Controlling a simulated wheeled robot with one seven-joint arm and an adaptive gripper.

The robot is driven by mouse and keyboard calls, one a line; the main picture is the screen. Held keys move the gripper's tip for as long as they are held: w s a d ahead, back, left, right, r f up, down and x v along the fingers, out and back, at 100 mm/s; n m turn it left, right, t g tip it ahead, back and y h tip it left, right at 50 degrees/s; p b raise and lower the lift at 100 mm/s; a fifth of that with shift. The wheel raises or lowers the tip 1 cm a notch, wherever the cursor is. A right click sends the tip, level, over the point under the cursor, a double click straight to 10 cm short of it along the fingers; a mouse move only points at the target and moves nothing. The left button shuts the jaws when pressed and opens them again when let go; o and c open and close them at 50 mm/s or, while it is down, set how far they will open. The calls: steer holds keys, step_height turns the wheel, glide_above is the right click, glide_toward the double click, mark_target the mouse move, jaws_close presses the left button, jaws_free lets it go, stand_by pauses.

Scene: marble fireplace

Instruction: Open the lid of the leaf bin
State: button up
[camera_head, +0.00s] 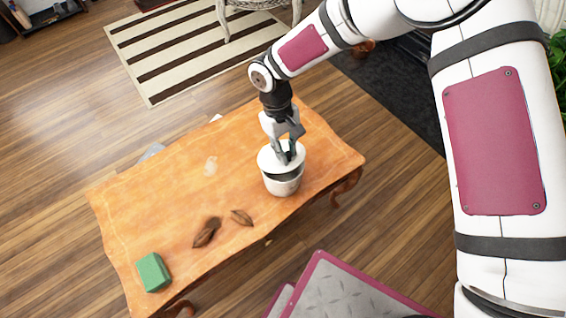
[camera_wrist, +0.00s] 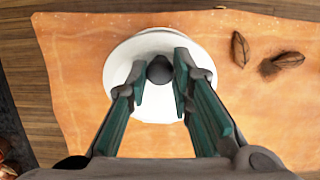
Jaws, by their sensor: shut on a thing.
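The leaf bin (camera_head: 283,186) is a small white pot standing on the wooden table, near its right end. Its round white lid (camera_head: 268,158) is over the bin's mouth, with a dark gap showing between lid and rim. My gripper (camera_head: 287,153) points down from above and is shut on the lid's knob. In the wrist view, the dark round knob (camera_wrist: 159,70) is between the two green-sided fingers (camera_wrist: 160,78), at the middle of the white lid (camera_wrist: 122,57). The lid hides most of the bin there.
Two brown dry leaves (camera_head: 207,232) (camera_head: 242,217) and a green block (camera_head: 153,272) lie on the wooden table (camera_head: 150,222). A pale patch (camera_head: 211,166) is near the table's middle. A striped rug (camera_head: 190,50) lies on the floor behind.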

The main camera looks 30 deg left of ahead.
steer(key=shift+a+r, duration=0.1)
steer(key=shift+r, duration=0.1)
steer(key=shift+w+a+r+h+b, duration=0.25)
steer(key=shift+a+r+h+b, duration=0.1)
steer(key=shift+a+h+b, duration=0.15)
steer(key=shift+r+g, duration=0.3)
steer(key=shift+a+b, duration=0.15)
steer(key=shift+b, duration=0.15)
